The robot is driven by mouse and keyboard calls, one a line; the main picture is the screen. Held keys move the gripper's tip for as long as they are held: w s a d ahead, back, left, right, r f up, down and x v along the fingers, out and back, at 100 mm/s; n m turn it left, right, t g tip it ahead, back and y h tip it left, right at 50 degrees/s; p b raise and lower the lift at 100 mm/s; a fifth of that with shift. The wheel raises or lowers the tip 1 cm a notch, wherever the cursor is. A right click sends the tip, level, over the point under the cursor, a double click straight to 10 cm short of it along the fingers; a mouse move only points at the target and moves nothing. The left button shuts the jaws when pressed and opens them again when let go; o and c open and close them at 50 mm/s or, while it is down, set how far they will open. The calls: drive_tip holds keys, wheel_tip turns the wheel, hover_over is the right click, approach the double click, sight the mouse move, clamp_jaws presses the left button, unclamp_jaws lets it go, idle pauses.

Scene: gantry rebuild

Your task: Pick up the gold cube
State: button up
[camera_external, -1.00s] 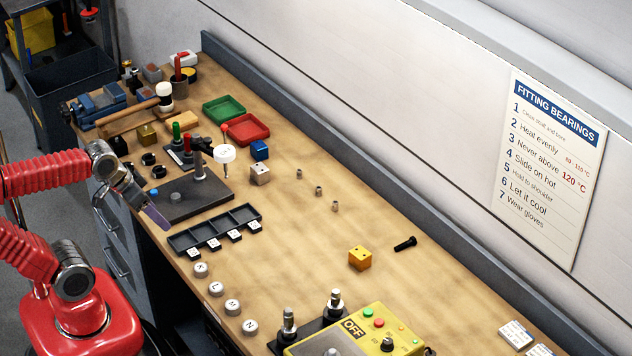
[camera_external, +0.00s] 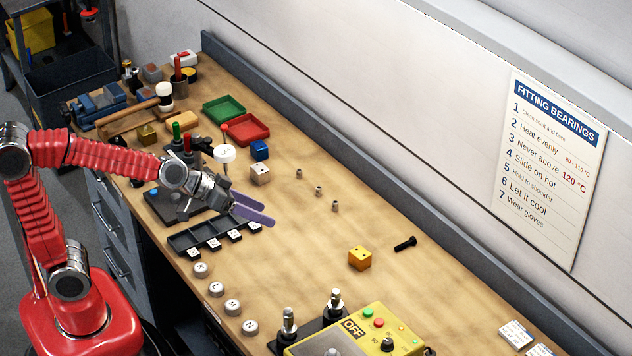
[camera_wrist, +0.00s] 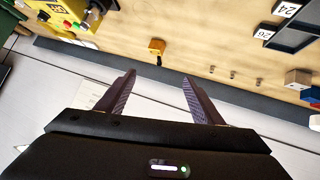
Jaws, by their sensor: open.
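A gold cube (camera_external: 360,259) with dark dots lies on the bare right-hand part of the bench. It also shows small in the wrist view (camera_wrist: 157,46), beyond the gap between my fingertips. My gripper (camera_external: 268,222) is open and empty, with purple-grey fingers above the bench near the black divided tray. It is to the left of the gold cube and well apart from it. Both fingers also show in the wrist view (camera_wrist: 159,75). A smaller, duller brass-coloured block (camera_external: 146,134) sits far left by the vise and mallet.
A black bolt (camera_external: 405,243) lies just right of the gold cube. A yellow OFF box (camera_external: 355,330) stands in front of it. The black tray (camera_external: 183,240), a white-topped tool (camera_external: 225,155) and several small metal pieces are nearer my gripper. The wood between the tray and cube is mostly clear.

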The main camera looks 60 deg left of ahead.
drive_tip(key=w+d+f+n+t+y, duration=0.15)
drive_tip(key=w+d+f, duration=0.25)
drive_tip(key=w+d, duration=0.5)
drive_tip(key=n+t+y, duration=0.1)
drive_tip(key=t+y, duration=0.1)
drive_tip(key=y, duration=0.2)
approach(355, 258)
drive_tip(key=shift+s, duration=0.75)
drive_tip(key=shift+x, duration=4.3)
drive_tip(key=shift+w, duration=0.15)
drive_tip(key=shift+x, duration=2.45)
drive_tip(key=shift+r, duration=0.15)
